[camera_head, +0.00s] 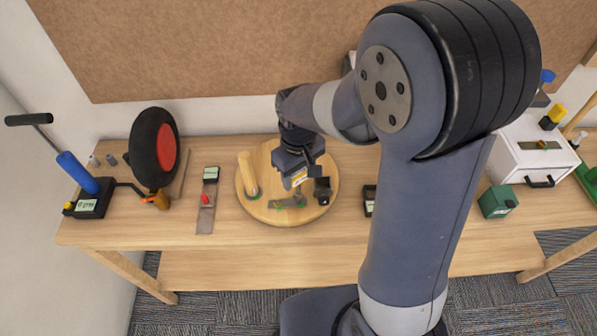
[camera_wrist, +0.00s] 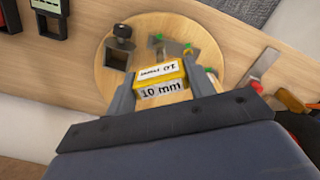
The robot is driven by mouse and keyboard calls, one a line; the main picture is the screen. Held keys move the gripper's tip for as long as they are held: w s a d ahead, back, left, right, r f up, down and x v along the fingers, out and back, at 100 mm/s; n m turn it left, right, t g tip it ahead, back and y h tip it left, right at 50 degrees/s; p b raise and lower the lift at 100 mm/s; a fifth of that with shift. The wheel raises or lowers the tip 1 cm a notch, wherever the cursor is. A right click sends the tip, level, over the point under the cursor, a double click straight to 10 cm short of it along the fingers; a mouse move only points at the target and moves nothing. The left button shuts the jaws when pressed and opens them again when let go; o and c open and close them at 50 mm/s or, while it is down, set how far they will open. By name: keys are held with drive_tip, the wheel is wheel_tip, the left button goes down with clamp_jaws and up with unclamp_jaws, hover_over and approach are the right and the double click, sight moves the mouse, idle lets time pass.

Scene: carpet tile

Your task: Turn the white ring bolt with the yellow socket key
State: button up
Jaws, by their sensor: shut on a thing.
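My gripper (camera_wrist: 162,82) is shut on the yellow socket key (camera_wrist: 172,69), a yellow block with white labels; one reads "10 mm". In the head view my gripper (camera_head: 297,177) hangs over the round wooden board (camera_head: 268,216), with a little of the key showing. On the board, close to the key, lies a grey plate (camera_head: 287,203) with green marks near it; it also shows beyond the key in the wrist view (camera_wrist: 172,47). I cannot make out the white ring bolt or its colour for sure. The key's working end is hidden behind its block in the wrist view.
A wooden post (camera_head: 248,175) stands on the board's left, and a black knobbed clamp (camera_head: 322,190) on its right. A wheel (camera_head: 155,150) and blue-handled pump (camera_head: 80,175) are at left. A green box (camera_head: 497,201) and white cabinet (camera_head: 535,150) are at right.

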drive_tip(key=shift+f+b, duration=0.85)
drive_tip(key=shift+f, duration=0.35)
drive_tip(key=n, duration=0.5)
drive_tip(key=shift+r, duration=0.1)
drive_tip(key=n, duration=0.5)
drive_tip(key=shift+w+n, duration=0.1)
drive_tip(key=shift+n, duration=0.2)
drive_tip(key=shift+m, duration=0.6)
drive_tip(key=shift+r+p, duration=1.9)
drive_tip(key=shift+r, duration=0.45)
drive_tip(key=shift+d+f, duration=0.1)
drive_tip(key=shift+f, duration=0.05)
